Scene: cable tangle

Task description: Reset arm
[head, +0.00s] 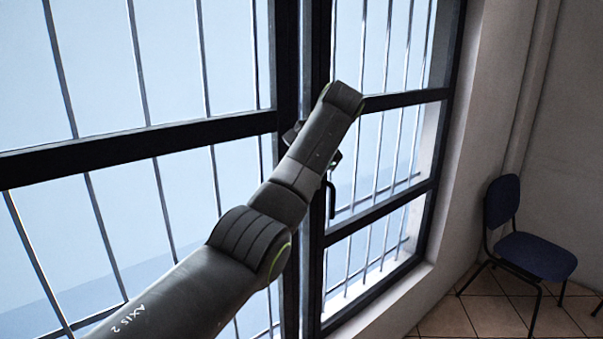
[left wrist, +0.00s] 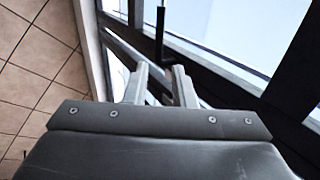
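My left arm (head: 240,240) reaches in from the lower left of the head view, up in front of a barred window. Its far end hides most of the hand there. In the left wrist view my left gripper (left wrist: 160,76) shows two pale grey fingers standing apart, with nothing held between them. A black window handle (left wrist: 160,25) shows beyond the fingertips, and it also shows beside the arm in the head view (head: 330,197). I cannot tell the gap between fingers and window. My right gripper is in neither view. No cable is visible.
The window's dark frame (head: 140,147) and bars fill the left and middle of the head view. A blue chair (head: 535,254) stands at the right by the pale wall (head: 500,130). The tiled floor (head: 480,315) looks clear left of the chair.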

